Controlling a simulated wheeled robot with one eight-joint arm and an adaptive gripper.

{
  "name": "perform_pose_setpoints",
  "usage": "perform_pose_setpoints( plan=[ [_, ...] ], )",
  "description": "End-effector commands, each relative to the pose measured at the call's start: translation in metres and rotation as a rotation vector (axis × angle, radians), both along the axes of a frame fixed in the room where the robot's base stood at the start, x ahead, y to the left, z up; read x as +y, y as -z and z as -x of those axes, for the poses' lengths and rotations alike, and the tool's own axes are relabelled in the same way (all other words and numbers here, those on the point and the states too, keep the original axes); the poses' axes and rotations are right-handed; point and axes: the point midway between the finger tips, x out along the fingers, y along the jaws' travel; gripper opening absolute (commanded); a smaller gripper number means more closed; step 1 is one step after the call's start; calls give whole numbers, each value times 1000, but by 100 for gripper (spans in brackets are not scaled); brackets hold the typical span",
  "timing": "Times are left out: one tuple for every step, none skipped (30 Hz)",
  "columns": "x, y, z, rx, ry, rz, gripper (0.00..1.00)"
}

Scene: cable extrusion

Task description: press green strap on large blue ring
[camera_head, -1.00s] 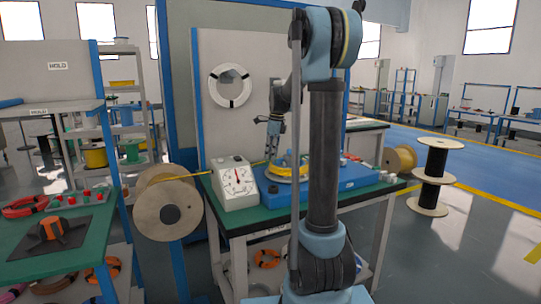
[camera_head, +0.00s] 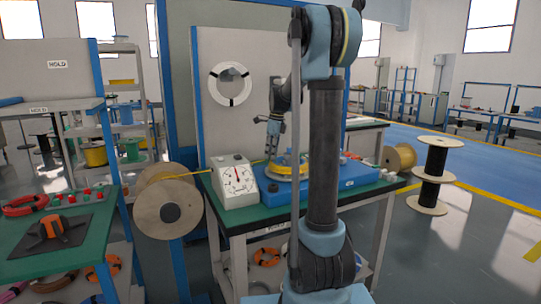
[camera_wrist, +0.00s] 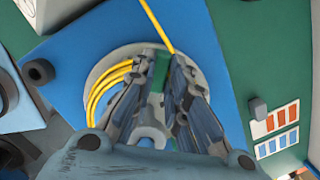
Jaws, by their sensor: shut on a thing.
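My gripper (camera_wrist: 160,95) is shut on a small green strap (camera_wrist: 160,70), seen between its fingers in the wrist view. It is over a pale round disc (camera_wrist: 98,72) on a blue base (camera_wrist: 65,75). Yellow cable (camera_wrist: 112,85) lies in curved turns at the left of the disc, and one strand runs up past the fingers. I cannot clearly make out a large blue ring. The fingers hide much of the disc, and contact is unclear.
A white dial gauge box (camera_head: 234,182) stands left of the coil on the green bench (camera_head: 262,214). A wooden spool (camera_head: 168,208) feeds yellow cable from the left. Another green table (camera_head: 60,250) holds an orange tool (camera_head: 52,227) and rings.

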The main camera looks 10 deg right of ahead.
Motion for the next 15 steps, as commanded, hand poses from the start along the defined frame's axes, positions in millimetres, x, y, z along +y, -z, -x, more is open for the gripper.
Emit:
perform_pose_setpoints(
  plan=[
    [0,1,0,0,0,1,1],
    [0,1,0,0,0,1,1],
    [0,1,0,0,0,1,1],
    [0,1,0,0,0,1,1],
    [0,1,0,0,0,1,1],
    [0,1,0,0,0,1,1],
    [0,1,0,0,0,1,21],
    [0,1,0,0,0,1,28],
    [0,1,0,0,0,1,37],
    [0,1,0,0,0,1,38],
    [0,1,0,0,0,1,38],
    [0,1,0,0,0,0,38],
    [0,0,0,0,0,0,38],
    [0,0,0,0,0,0,38],
    [0,0,0,0,0,0,38]
  ],
)
